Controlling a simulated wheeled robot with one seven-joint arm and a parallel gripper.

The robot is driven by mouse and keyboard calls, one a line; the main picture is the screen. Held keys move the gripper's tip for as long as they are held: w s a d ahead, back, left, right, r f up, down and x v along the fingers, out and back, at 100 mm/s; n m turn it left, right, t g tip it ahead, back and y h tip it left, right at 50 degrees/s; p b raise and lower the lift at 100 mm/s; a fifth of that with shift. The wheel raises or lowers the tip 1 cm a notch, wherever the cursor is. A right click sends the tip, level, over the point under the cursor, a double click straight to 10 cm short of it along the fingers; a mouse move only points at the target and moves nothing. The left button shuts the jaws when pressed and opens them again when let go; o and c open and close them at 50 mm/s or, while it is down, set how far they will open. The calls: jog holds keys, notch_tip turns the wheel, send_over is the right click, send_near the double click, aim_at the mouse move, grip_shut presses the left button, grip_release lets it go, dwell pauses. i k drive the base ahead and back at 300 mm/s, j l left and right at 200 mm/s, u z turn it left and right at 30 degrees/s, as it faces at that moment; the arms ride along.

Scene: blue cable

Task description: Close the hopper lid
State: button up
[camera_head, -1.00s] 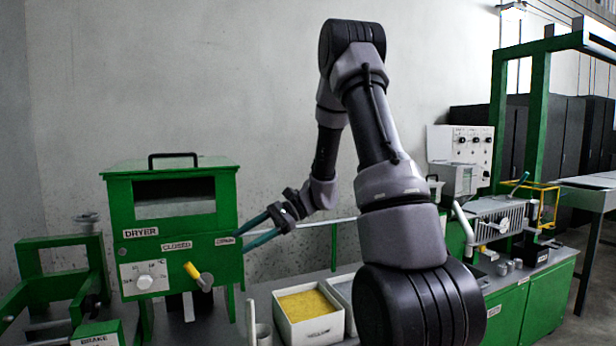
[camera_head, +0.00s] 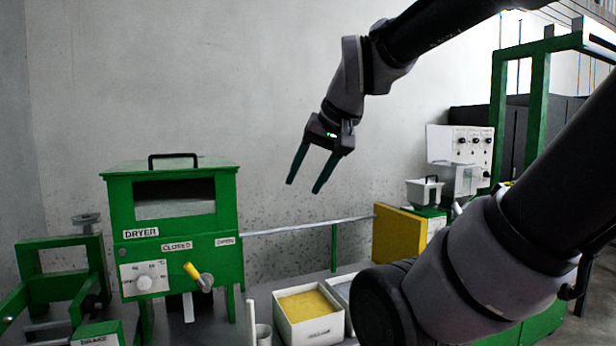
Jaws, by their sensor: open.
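No part is labelled as the hopper. The green dryer (camera_head: 125,215) at the left has a flat top plate with a black handle (camera_head: 173,157), which looks level on the box. A white tapered bin (camera_head: 422,192), hopper-like, stands at the right with a dark handle at its top; whether its lid is open I cannot tell. My gripper (camera_head: 303,187) is open and empty in mid-air between the two, its teal fingers pointing down and left. It is apart from both, in front of the grey wall.
A tray of yellow granules (camera_head: 308,304) sits below my gripper. A pale rail (camera_head: 305,227) runs between the dryer and this panel. A yellow-tipped lever (camera_head: 193,272) sticks out from the dryer. My arm hides much of the right side.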

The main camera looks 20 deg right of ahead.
aim_at(438, 137)
jog(key=z, duration=1.55)
jog(key=i+l+u, duration=0.1)
jog(key=u, duration=0.3)
jog(key=i+l+u, duration=0.15)
jog(key=u, duration=0.25)
jog(key=i+l+u, duration=0.15)
jog(key=l, duration=0.2)
jog(key=i+l+u, duration=0.1)
jog(key=l, duration=0.2)
jog(key=i+l+u, duration=0.15)
jog(key=l, duration=0.2)
jog(key=i+l+u, duration=0.1)
jog(key=l, duration=0.3)
jog(key=i+l+u, duration=0.15)
jog(key=l, duration=0.2)
